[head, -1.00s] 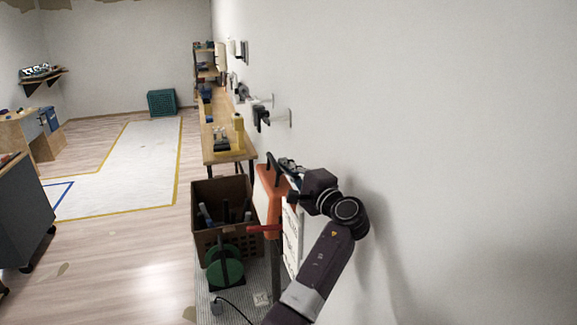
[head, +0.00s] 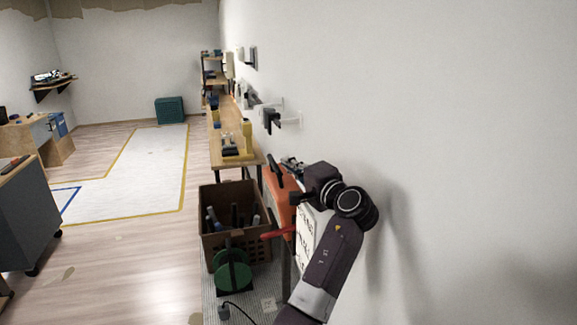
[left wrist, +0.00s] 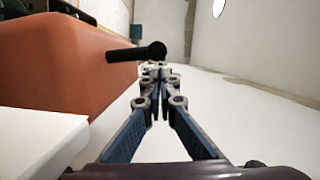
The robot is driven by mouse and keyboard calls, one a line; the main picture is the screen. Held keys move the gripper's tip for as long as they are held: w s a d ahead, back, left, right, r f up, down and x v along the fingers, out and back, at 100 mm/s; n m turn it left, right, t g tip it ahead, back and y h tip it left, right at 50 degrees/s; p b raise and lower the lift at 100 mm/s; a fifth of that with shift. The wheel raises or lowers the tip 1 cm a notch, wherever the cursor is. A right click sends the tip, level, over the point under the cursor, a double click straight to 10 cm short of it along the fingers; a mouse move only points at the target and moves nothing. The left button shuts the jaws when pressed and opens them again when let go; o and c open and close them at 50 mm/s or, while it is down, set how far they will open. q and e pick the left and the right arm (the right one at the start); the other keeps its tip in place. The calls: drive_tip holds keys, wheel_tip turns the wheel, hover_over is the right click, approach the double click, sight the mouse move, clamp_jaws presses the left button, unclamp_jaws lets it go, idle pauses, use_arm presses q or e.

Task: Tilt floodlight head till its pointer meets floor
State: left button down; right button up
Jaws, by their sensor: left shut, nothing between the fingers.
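The floodlight head (head: 281,190) is an orange box beside the right wall, with a black bar (head: 275,165) at its top. A red pointer (head: 279,233) sticks out low on its left, sloping slightly down to its outer end. A white marked plate (head: 305,238) stands beside it, partly behind my arm. My left gripper (head: 290,163) is at the head's upper edge. In the left wrist view its fingers (left wrist: 157,75) are shut and empty, close by the black bar (left wrist: 137,53). The orange housing (left wrist: 60,60) fills the left there. Contact with the bar is unclear.
A brown crate (head: 223,190) of tools and a green reel (head: 233,270) stand left of the floodlight. A long workbench (head: 222,125) runs behind along the wall, with brackets (head: 275,118) above. Open floor (head: 120,250) lies to the left.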

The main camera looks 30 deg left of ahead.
use_arm(q)
drive_tip(key=v, duration=1.1)
wheel_tip(320, 180, up, 4)
drive_tip(key=w+n+h+b, duration=0.1)
drive_tip(key=n+b, duration=0.4)
drive_tip(key=p+x, duration=0.2)
drive_tip(key=x, duration=0.2)
drive_tip(key=p+x, duration=0.3)
drive_tip(key=x, duration=0.2)
drive_tip(key=shift+w+a+r, duration=0.2)
drive_tip(key=shift+w, duration=0.15)
drive_tip(key=shift+s+a+f+p, duration=0.65)
drive_tip(key=shift+s+f+p, duration=0.2)
drive_tip(key=shift+s+f, duration=0.15)
drive_tip(key=shift+s+a+f, duration=0.15)
drive_tip(key=shift+s+f, duration=0.1)
drive_tip(key=shift+s, duration=0.05)
drive_tip(key=shift+f, duration=0.1)
